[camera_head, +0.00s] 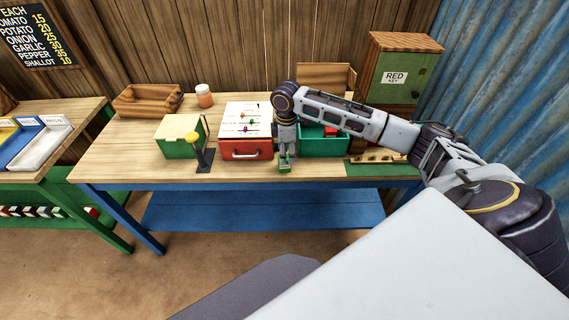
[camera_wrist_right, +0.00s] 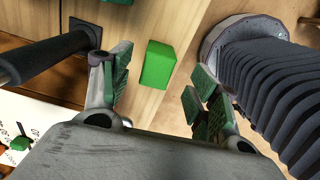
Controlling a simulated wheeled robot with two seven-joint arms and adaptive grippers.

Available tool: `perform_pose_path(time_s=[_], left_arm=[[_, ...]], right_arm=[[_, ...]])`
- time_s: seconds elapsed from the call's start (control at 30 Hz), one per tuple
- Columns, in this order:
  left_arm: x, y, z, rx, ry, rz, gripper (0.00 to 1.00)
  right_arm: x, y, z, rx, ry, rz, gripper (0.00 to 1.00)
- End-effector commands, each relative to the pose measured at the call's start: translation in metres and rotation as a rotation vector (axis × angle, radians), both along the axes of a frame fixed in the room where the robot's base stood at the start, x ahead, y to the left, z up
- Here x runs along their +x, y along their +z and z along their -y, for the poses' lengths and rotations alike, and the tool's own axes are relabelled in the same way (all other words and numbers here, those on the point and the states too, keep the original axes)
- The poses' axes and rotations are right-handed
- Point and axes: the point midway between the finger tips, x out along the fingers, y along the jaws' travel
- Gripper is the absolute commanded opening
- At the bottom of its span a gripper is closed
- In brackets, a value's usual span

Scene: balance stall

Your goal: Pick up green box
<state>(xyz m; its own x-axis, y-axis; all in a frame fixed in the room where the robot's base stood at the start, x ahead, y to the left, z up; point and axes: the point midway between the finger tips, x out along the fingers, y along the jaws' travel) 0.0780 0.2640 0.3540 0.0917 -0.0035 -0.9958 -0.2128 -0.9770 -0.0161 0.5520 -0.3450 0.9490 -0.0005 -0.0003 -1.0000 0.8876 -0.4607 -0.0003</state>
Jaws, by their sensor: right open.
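The green box (camera_wrist_right: 158,65) is a small bright green block on the wooden tabletop in the right wrist view. It lies ahead of my right gripper (camera_wrist_right: 158,82), in line with the gap between the two fingers, and neither finger touches it. The fingers are apart, with dark green pads and nothing between them. In the head view my right gripper (camera_head: 287,154) points down near the table's front edge, with the green box (camera_head: 284,169) just at its tips. My left gripper is not in view.
Left of the gripper are a red drawer box (camera_head: 245,149) and a yellow-knobbed lever (camera_head: 200,152). A green bin (camera_head: 325,146) with a red item stands close on the right, partly behind my arm. A cabinet marked RED (camera_head: 400,75) stands at the back right.

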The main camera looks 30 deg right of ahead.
Motion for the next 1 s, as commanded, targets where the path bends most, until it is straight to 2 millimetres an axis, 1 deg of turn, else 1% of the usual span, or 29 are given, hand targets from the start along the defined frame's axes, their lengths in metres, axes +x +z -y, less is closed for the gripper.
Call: perform_pose_path(time_s=[0.13,0.57,0.67,1.0], left_arm=[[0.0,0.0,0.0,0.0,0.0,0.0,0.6],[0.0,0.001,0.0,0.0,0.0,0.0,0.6],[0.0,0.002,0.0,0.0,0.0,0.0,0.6],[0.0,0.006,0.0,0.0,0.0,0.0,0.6]], right_arm=[[0.0,-0.008,-0.001,0.001,0.001,0.0,0.61],[0.0,-0.011,-0.001,0.001,0.001,0.0,0.61],[0.001,-0.017,-0.002,0.001,0.001,-0.002,0.61],[0.004,-0.053,-0.004,0.001,0.001,-0.002,0.61]])
